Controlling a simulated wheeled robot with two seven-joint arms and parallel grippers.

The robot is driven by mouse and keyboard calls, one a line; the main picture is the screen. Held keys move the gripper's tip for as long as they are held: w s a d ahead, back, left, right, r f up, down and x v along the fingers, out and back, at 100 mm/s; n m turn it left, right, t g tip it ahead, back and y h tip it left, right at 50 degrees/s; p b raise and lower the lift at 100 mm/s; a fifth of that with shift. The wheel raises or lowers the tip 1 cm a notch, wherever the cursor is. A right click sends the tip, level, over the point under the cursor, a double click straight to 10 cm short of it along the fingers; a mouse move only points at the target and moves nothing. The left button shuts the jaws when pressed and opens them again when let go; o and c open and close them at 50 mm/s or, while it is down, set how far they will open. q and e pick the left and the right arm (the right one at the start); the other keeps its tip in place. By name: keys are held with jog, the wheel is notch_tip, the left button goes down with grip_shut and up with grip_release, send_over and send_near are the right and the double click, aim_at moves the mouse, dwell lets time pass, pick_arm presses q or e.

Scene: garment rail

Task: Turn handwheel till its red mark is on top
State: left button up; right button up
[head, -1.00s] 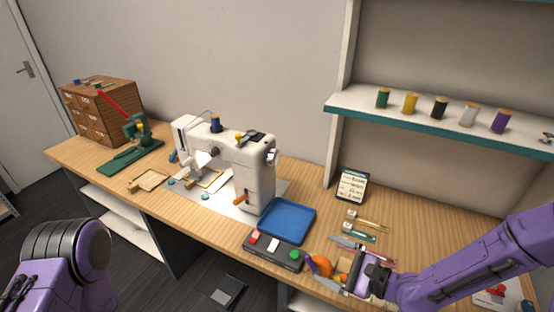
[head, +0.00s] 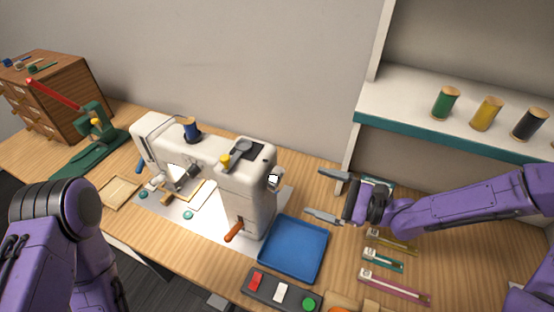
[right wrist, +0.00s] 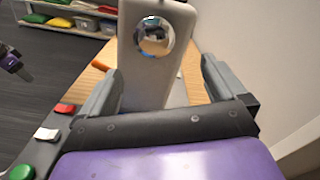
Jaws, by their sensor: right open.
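The handwheel (head: 273,179) is a shiny metal disc on the right end of the white sewing machine (head: 252,205). In the right wrist view the handwheel (right wrist: 154,37) faces me, mirror-like, near the top centre. I cannot make out a red mark on it. My right gripper (head: 324,194) is open and empty, to the right of the handwheel, with its fingers pointing at it and a gap between. In the right wrist view the fingers (right wrist: 158,78) stand apart on either side of the machine's end.
A blue tray (head: 293,248) lies below, beside the machine. A box with red, white and green buttons (head: 280,291) is at the front edge. An orange-handled lever (head: 234,232) sticks out from the machine. A shelf with spools (head: 445,102) stands at the back right.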

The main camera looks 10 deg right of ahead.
aim_at(283, 182)
jog(key=a, duration=0.2)
jog(key=w+a, duration=0.1)
jog(key=a, duration=0.1)
jog(key=a+r, duration=0.1)
jog(key=a, duration=0.1)
jog(key=shift+w+a, duration=0.1)
jog(key=shift+w, duration=0.25)
jog(key=w+a, duration=0.1)
jog(key=w+a+f, duration=0.1)
jog(key=w, duration=0.1)
jog(key=shift+w+a, duration=0.25)
jog(key=shift+a, duration=0.05)
jog(key=shift+s+r, duration=0.35)
jog(key=shift+s, duration=0.1)
pick_arm(q)
jog(key=shift+s+r, duration=0.25)
jog(key=shift+s, duration=0.25)
pick_arm(e)
jog(key=shift+w+f, duration=0.1)
jog(key=c, duration=1.1)
